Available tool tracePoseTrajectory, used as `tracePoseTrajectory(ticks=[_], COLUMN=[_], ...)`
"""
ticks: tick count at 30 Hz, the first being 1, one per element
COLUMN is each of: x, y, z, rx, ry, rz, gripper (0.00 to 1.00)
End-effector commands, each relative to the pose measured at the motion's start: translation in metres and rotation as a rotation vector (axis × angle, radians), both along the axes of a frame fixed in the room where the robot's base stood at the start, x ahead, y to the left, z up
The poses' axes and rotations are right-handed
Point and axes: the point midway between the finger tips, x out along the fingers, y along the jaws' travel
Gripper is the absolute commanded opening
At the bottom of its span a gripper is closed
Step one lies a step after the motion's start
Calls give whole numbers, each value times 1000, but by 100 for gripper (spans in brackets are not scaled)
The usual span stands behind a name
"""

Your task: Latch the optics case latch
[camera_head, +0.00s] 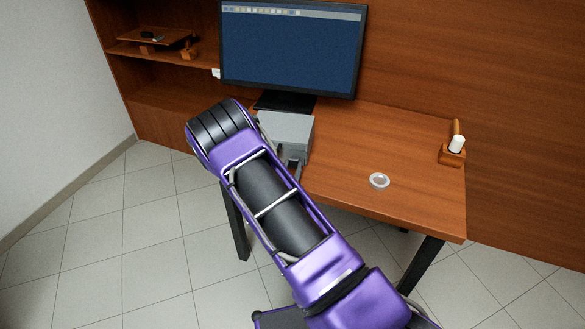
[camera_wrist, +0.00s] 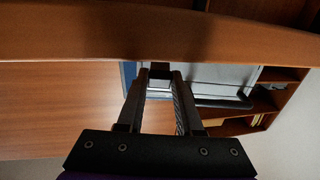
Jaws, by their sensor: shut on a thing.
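The grey optics case (camera_head: 288,130) stands on the desk below the monitor, partly covered by my arm. In the wrist view, the case (camera_wrist: 208,74) shows as a pale grey face behind my fingers. A small dark piece, which looks like the case latch (camera_wrist: 160,70), sits between my fingertips. My gripper (camera_wrist: 160,78) is shut on it, with the two fingers a little apart. In the head view, my gripper (camera_head: 294,166) is at the front of the case, mostly hidden by my arm. The latch cannot be made out there.
The monitor (camera_head: 290,52) stands behind the case. A round ring-shaped item (camera_head: 379,181) lies on the desk (camera_head: 350,150), and a wooden holder with a white cylinder (camera_head: 453,152) stands at its right. Shelves (camera_head: 150,60) are at the left. The middle of the desk is clear.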

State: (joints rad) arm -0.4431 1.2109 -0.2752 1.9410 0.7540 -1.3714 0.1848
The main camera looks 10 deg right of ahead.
Motion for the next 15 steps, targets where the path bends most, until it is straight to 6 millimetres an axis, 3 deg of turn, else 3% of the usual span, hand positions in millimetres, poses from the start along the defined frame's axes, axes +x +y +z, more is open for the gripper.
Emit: tracePoseTrajectory(ticks=[15], x=[5], y=[-3], z=[27], rx=[147], ry=[312], rz=[-2], gripper=[0])
